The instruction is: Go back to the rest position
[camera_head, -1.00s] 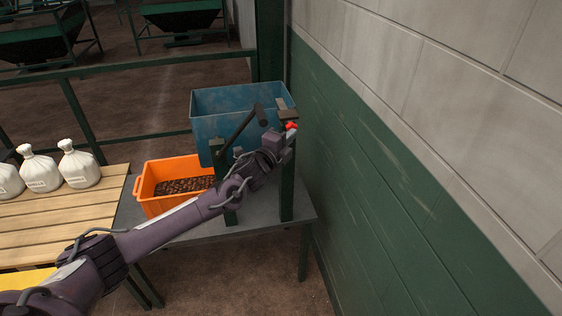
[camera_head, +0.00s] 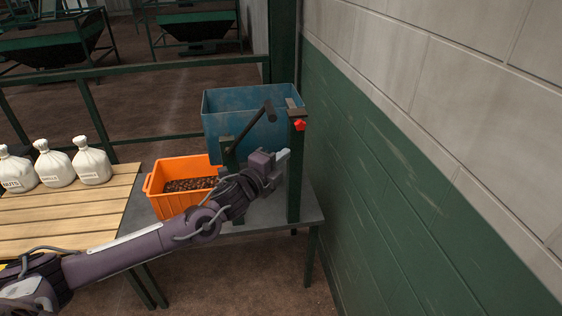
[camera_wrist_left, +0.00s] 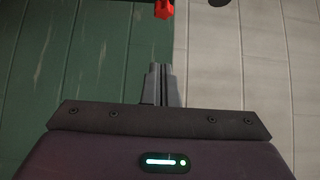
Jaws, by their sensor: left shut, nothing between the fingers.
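My left arm reaches in from the lower left in the head view. My left gripper (camera_head: 282,158) is shut and empty, in front of the green post at the right end of the grey table. It also shows in the left wrist view (camera_wrist_left: 162,72), with its fingers together. A red knob (camera_head: 300,125) sits on the post, above and a little right of the gripper and apart from it. The knob also shows in the wrist view (camera_wrist_left: 164,9), beyond the fingertips. My right gripper is not in view.
A blue hopper (camera_head: 225,130) with a dark lever (camera_head: 250,128) stands behind my gripper. An orange crate (camera_head: 160,200) of brown pieces sits on the grey table (camera_head: 265,215). White sacks (camera_head: 91,165) stand on wooden slats (camera_head: 70,215). A green and grey wall (camera_head: 400,190) closes the right side.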

